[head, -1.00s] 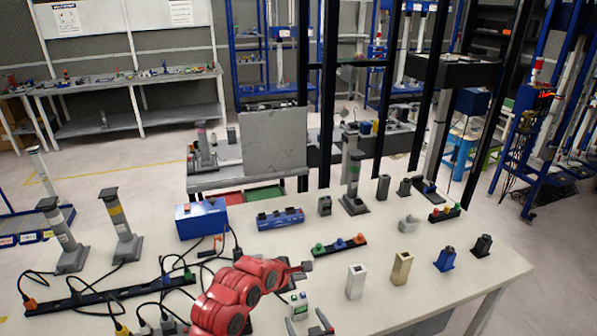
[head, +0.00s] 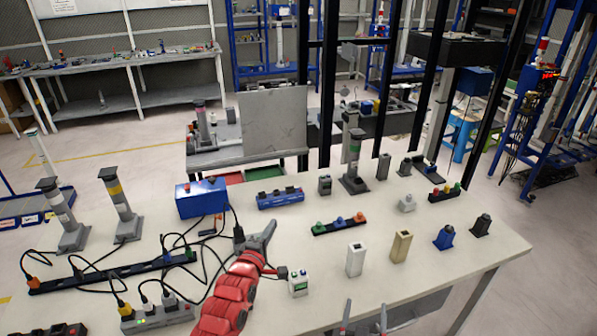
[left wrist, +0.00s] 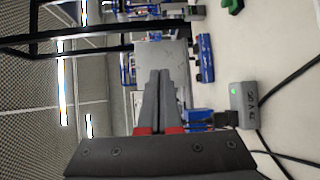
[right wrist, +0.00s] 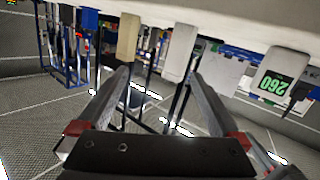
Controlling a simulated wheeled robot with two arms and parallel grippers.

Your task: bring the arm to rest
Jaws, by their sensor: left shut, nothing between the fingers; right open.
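My left gripper (head: 258,240), on the red arm, is above the table's front-middle part, beside the black cables. In the left wrist view its two grey fingers (left wrist: 159,78) lie together with nothing between them. My right gripper (head: 365,322) shows only by its fingertips at the bottom edge of the head view, by the table's front edge. In the right wrist view its fingers (right wrist: 158,73) are spread wide and empty. The rest of my right arm is out of the head view.
The table's right front corner is clear.

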